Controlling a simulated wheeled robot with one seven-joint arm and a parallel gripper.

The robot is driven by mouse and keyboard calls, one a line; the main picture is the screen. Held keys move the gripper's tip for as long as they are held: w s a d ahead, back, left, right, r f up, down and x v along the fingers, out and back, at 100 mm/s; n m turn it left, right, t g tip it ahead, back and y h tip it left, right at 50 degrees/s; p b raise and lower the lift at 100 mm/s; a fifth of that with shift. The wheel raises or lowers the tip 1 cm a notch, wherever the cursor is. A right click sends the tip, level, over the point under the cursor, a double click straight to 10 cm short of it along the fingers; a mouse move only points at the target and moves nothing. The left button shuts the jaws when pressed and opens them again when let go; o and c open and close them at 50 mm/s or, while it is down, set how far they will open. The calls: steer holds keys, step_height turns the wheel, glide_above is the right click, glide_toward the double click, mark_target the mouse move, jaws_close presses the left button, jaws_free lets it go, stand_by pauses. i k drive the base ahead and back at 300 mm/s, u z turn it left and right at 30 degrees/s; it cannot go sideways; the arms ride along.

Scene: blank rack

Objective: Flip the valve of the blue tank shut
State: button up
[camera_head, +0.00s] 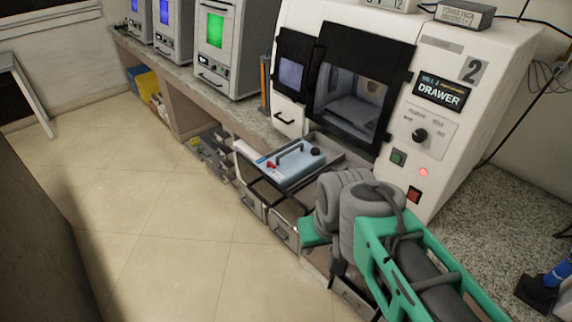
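The blue tank (300,166) is a light blue canister with a dark handle along its top. It lies on an open drawer tray (325,148) sticking out of the white machine. A small red part (272,166), which looks like its valve, is at the tank's left end; it is too small to tell its position. My green and grey arm comes in from the lower right, and its wrist is just right of and below the tank. My gripper (318,238) is mostly hidden by the wrist, and its fingers cannot be made out clearly. No contact with the tank is visible.
The white machine (448,125), marked 2 and DRAWER, stands behind the tray with its dark door (366,85). Grey bins (215,150) sit under the counter. Several screened machines stand at the back left. The tiled floor (170,220) on the left is clear.

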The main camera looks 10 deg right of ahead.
mark_target(294, 161)
steer(key=u, duration=0.6)
steer(key=i, duration=0.75)
steer(key=u, duration=0.35)
